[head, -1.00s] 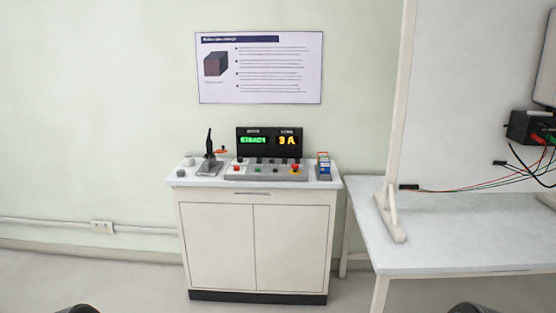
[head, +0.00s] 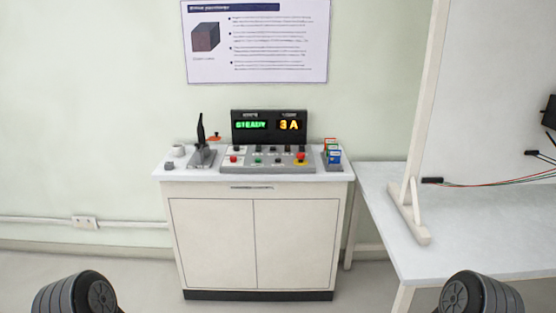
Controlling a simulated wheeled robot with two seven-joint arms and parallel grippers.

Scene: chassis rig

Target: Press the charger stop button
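The grey control panel (head: 267,162) sits on top of a white cabinet ahead of me. It carries several buttons: a red one (head: 233,159) at its left, green ones near the middle, and a red mushroom button on a yellow base (head: 300,158) at its right. Which of them is the charger stop button I cannot tell, as the labels are too small to read. The display (head: 268,126) behind the panel shows "STEADY" in green and "3 A" in yellow. Only round dark parts of my arms show at the bottom corners; neither gripper is in view.
The white cabinet (head: 253,240) also bears a black lever on a grey base (head: 202,150), small knobs, and a stand of coloured cards (head: 332,154). A white table (head: 460,235) with an upright board and wires stands at the right. The floor before the cabinet looks clear.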

